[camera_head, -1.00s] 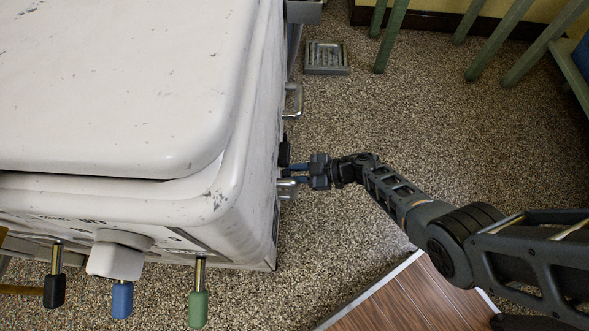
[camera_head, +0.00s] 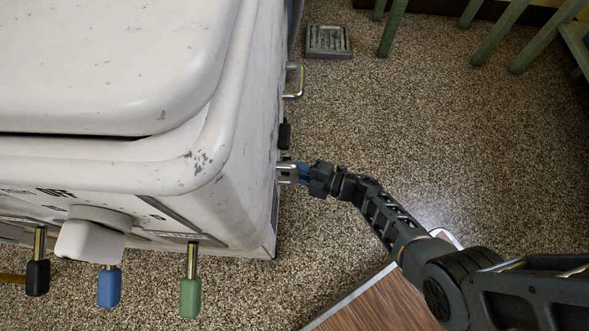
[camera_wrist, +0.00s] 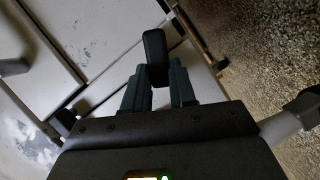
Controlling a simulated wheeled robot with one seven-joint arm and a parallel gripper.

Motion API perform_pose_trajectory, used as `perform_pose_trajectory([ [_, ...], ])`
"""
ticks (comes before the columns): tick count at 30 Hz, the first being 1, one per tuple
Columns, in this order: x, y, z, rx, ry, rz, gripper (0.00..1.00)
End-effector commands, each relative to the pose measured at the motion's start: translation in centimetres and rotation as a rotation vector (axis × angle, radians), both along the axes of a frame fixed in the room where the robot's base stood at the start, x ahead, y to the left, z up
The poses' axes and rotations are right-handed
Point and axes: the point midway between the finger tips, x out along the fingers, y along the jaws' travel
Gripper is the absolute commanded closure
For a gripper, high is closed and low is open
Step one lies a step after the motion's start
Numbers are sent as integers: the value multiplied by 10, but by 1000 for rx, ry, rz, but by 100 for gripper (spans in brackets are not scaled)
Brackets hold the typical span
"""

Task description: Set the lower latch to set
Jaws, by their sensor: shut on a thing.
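A black latch handle (camera_wrist: 154,45) rises between the two fingertips of my gripper (camera_wrist: 158,75) in the wrist view. The fingers are closed on its lower part. In the head view my gripper (camera_head: 302,173) is at the side of the white washer (camera_head: 235,150), close to a metal bracket (camera_head: 286,167). The bracket partly hides the fingertips, and the held handle cannot be made out there. Another black knob (camera_head: 284,135) shows on the same side, just beyond my gripper and apart from it. I cannot read any latch marking.
A chrome handle (camera_head: 295,80) sticks out farther along the washer's side. Black, blue and green levers (camera_head: 190,295) and a white knob (camera_head: 92,235) are on its front. A floor drain (camera_head: 328,40) and green legs (camera_head: 393,28) are at the back.

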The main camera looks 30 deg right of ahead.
Motion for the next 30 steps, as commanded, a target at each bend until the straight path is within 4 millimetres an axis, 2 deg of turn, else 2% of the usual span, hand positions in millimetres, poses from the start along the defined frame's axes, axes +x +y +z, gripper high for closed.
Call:
perform_pose_trajectory([
  [1, -2, 2, -9, -23, -33, 2, 100],
  [15, -4, 3, -19, -226, -309, 2, 100],
  [30, -4, 3, -20, -287, -391, 1, 100],
])
